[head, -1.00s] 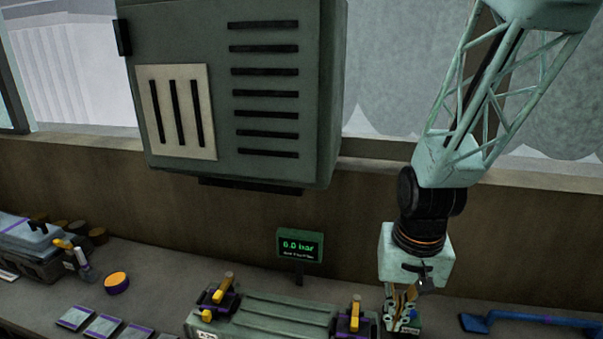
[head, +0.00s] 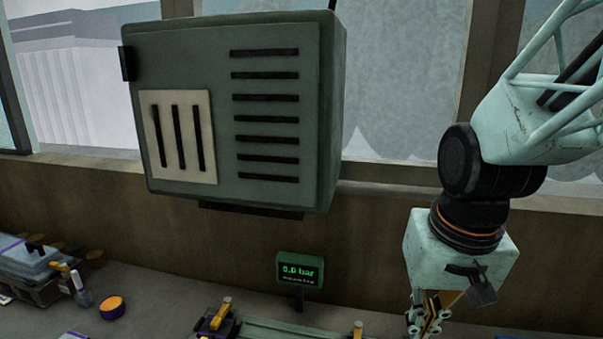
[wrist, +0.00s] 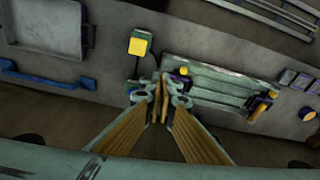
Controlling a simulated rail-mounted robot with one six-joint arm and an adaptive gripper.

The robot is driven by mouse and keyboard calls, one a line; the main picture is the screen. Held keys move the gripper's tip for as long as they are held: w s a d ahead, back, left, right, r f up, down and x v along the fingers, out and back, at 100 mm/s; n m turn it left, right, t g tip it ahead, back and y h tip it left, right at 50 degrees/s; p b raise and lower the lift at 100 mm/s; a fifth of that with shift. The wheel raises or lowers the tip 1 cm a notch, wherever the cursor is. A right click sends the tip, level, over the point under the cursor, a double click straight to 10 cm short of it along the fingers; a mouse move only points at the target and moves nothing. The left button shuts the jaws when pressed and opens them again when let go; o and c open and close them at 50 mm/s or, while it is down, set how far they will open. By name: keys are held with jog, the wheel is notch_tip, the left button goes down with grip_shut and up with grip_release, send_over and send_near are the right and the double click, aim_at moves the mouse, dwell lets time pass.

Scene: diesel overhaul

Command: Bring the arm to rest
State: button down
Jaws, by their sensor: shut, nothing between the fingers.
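My gripper (head: 430,318) hangs at the lower right of the head view, pointing down, its tips close to the bottom edge of the picture. In the wrist view its two fingers (wrist: 160,82) meet at the tips, shut with nothing visible between them. The bench lies below, and the fingertips look clear of it. A green ribbed block (wrist: 215,88) with yellow-handled clamps lies right of the fingers in the wrist view. Only its top edge (head: 290,328) shows in the head view.
A green cabinet (head: 232,110) hangs on the wall left of my arm. A small display (head: 299,268) stands on the bench. The wrist view shows a yellow-topped green box (wrist: 138,45), a blue bar (wrist: 45,78) and a tray (wrist: 45,28). An orange disc (head: 112,307) lies left.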

jog(key=s+r+n+t, duration=0.1)
jog(key=s+r+t, duration=0.1)
jog(key=s+r, duration=0.9)
jog(key=shift+s+d+r, duration=0.15)
jog(key=shift+s+r, duration=0.25)
jog(key=shift+s, duration=1.5)
